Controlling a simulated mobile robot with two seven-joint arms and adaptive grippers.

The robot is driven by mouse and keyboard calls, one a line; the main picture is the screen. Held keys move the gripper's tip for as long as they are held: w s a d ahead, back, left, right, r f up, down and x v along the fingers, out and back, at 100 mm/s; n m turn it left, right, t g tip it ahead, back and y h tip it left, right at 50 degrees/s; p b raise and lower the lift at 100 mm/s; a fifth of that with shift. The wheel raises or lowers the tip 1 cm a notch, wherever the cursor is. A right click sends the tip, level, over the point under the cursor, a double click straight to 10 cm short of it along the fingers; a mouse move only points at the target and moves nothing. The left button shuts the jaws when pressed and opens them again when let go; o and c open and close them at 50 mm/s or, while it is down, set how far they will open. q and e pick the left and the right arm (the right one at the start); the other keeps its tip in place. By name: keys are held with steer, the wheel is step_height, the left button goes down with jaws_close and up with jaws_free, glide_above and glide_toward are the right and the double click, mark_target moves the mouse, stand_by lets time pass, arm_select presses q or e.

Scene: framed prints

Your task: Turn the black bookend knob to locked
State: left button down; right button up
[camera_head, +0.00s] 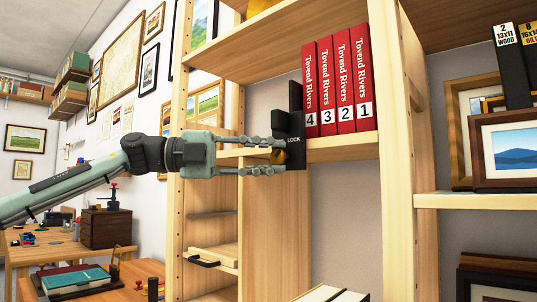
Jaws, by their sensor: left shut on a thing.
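The black bookend (295,118) stands at the left end of a row of red books on a wooden shelf. The word LOCK is printed on its front face. A brass-coloured knob (279,157) sits at the bookend's lower left. My left gripper (280,156) reaches in from the left and its fingers are closed around the knob, partly hiding it. The knob's exact turn angle cannot be made out. My right gripper is not in view.
Red books (341,86) labelled Tovend Rivers stand right of the bookend. Wooden uprights (390,150) frame the shelf. Framed prints (510,150) stand at the right. A desk (75,250) with tools is at the lower left.

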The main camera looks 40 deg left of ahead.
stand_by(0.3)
arm_select(q)
steer(key=c, duration=1.2)
jaws_free()
steer(key=shift+s+a+r, duration=0.1)
steer(key=shift+s+a, duration=0.25)
steer(key=shift+a, duration=0.05)
steer(key=shift+v, duration=1.85)
glide_toward(274, 155)
steer(key=v, duration=0.3)
steer(key=shift+f, duration=0.25)
steer(key=shift+f, duration=0.1)
